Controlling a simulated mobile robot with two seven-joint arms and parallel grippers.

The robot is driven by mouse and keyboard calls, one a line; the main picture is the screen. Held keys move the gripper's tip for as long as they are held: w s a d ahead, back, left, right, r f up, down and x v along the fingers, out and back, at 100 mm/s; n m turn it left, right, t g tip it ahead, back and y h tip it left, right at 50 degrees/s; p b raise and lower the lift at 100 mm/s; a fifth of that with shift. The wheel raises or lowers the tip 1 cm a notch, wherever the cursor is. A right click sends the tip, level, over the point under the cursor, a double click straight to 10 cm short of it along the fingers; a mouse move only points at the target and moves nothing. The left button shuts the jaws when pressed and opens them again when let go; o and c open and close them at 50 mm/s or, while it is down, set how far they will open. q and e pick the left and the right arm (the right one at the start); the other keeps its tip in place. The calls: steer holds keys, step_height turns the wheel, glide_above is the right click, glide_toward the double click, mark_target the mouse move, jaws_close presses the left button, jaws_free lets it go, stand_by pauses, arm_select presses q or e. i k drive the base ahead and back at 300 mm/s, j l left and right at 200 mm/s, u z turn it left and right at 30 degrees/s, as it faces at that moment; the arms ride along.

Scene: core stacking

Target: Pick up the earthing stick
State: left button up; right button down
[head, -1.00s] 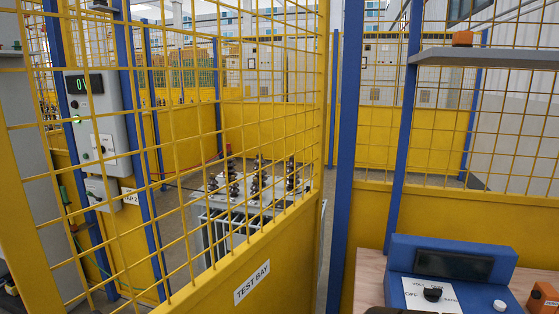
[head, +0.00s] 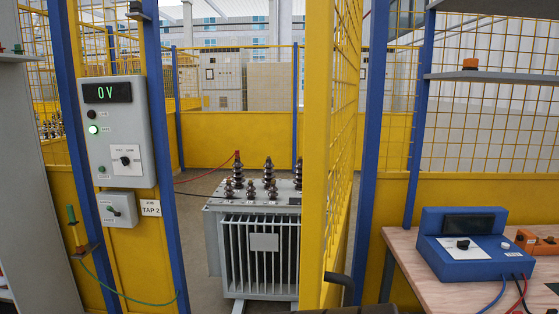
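What looks like the earthing stick (head: 71,214) stands at the left of the head view. Its upper end is a green grip, and a thin reddish shaft runs down to a small dark bracket (head: 86,250). A green cable (head: 130,298) hangs from there and runs right to the foot of the blue post. Neither of my grippers can be made out in the head view. A dark shape (head: 350,309) cuts into the bottom edge, and I cannot tell what part it is.
The yellow mesh gate (head: 315,150) stands open, edge towards me. A grey transformer (head: 262,245) stands inside the bay. A control box (head: 119,130) reading 0V with a lit green lamp is on the left. A wooden bench (head: 420,270) with a blue test unit (head: 470,262) is at right.

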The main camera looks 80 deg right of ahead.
mark_target(79, 249)
steer(key=i+z, duration=0.9)
steer(key=i+j+z, duration=0.2)
steer(key=z, duration=0.3)
steer(key=i+l+z, duration=0.2)
steer(key=z, duration=0.2)
steer(key=i+z, duration=0.8)
steer(key=i+j+z, duration=0.1)
steer(key=i+z, duration=0.15)
steer(key=z, duration=0.15)
steer(key=i+l+z, duration=0.1)
steer(key=i+l, duration=0.15)
steer(key=i, duration=0.25)
steer(key=i+l, duration=0.25)
steer(key=i, duration=0.2)
steer(key=u, duration=2.6)
steer(key=z, duration=0.5)
steer(key=i+j+z, duration=0.75)
steer(key=j, duration=0.3)
steer(key=i+j+z, duration=0.2)
steer(key=j, duration=0.2)
